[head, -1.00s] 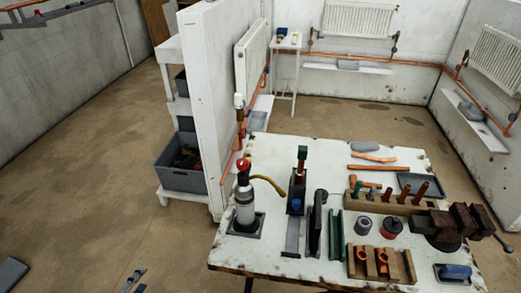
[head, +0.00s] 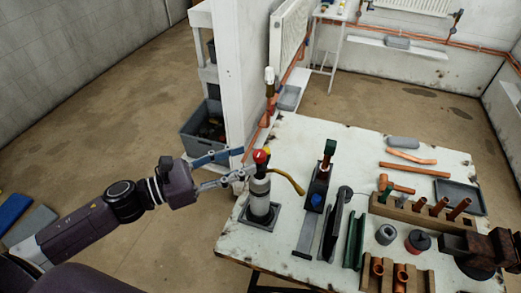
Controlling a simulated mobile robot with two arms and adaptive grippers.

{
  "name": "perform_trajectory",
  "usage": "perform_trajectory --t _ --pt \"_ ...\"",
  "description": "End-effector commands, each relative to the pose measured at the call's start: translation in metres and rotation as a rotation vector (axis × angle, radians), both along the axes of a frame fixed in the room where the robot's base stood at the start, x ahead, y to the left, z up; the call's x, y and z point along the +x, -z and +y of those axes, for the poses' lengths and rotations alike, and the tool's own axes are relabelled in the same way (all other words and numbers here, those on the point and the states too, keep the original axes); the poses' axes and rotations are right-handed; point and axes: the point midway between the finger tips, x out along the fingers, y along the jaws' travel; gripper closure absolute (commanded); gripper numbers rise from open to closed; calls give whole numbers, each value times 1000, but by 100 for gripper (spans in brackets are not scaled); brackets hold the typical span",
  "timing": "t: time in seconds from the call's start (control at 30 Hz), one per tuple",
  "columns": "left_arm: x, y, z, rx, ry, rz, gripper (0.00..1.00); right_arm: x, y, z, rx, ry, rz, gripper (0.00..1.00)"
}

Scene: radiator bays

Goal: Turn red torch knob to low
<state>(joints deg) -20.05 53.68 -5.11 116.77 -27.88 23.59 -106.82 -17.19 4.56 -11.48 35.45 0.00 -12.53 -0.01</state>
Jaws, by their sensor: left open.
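The torch (head: 260,193) is a grey cylinder with a brass curved nozzle, standing upright on a dark square base at the left of the white worktable. Its red knob (head: 261,156) is on top. My left gripper (head: 243,163) is open, its fingers pointing right at the knob from the left. The fingertips are close to the knob; I cannot tell whether they touch it. The knob's setting is too small to read. My right gripper is not in view.
The worktable (head: 241,240) holds a green-topped tool stand (head: 322,175), a wooden block with copper pipes (head: 408,211), a grey tray (head: 461,197) and a dark vise (head: 490,250). A white wall end stands behind the torch, with a grey crate (head: 200,140) beside it.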

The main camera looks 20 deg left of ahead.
Motion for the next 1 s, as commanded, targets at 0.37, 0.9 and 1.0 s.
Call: perform_trajectory --t 0.37,0.9,1.0 --pt "29 -3 -29 -3 -3 0 59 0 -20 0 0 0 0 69" --pt "38 0 -39 -1 -2 1 59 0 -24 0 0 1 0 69" --pt "38 0 -39 -1 -2 2 69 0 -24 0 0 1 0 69"
